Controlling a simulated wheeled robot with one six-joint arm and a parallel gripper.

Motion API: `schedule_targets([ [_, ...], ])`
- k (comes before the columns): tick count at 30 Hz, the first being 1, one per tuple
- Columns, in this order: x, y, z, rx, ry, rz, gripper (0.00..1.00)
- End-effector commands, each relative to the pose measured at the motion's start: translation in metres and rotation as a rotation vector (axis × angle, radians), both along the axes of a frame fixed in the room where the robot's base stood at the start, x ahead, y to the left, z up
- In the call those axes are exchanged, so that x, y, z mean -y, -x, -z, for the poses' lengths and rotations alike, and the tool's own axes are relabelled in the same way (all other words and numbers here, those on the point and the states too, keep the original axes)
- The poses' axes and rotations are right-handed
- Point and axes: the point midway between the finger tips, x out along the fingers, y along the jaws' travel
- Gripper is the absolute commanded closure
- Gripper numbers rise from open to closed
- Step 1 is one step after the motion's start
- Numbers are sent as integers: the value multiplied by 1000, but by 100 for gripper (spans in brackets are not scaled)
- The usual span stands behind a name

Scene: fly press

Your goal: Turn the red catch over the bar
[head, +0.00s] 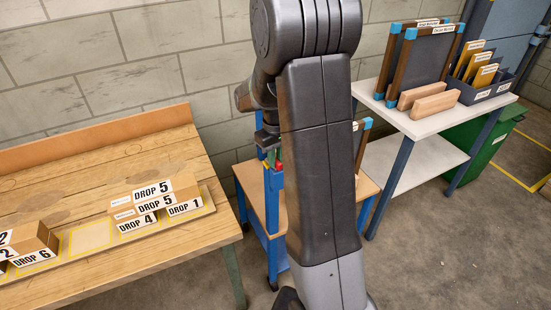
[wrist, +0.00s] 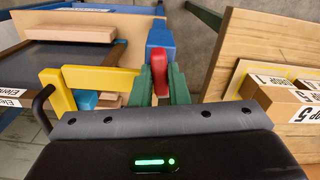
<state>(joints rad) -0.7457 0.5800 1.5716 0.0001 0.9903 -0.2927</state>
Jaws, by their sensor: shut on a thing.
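The red catch (wrist: 160,80) is a small upright piece between the two green fingers of my gripper (wrist: 161,88) in the wrist view. My gripper is shut on it, with a finger on each side. A blue post (wrist: 160,42) rises just beyond the catch. A yellow bar (wrist: 100,78) runs from the left to beside the left finger; I cannot tell whether the catch touches it. In the head view the red catch (head: 279,165) shows as a sliver at the top of the blue post (head: 273,205), and my arm hides much of the area.
A wooden bench (head: 60,185) with boxes labelled DROP (head: 165,190) stands at the left. A white table (head: 430,120) with frames, wood blocks (head: 435,103) and a file tray stands at the right. A small wood-topped blue cart (head: 250,180) is between them, with floor around it.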

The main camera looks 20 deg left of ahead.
Motion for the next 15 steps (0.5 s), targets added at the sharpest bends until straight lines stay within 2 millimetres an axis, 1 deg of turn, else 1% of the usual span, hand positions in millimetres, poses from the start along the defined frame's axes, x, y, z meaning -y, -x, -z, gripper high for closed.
schedule_targets([
  [6,0,-1,-1,2,-1,115,100],
  [15,0,-1,-1,2,-1,184,100],
])
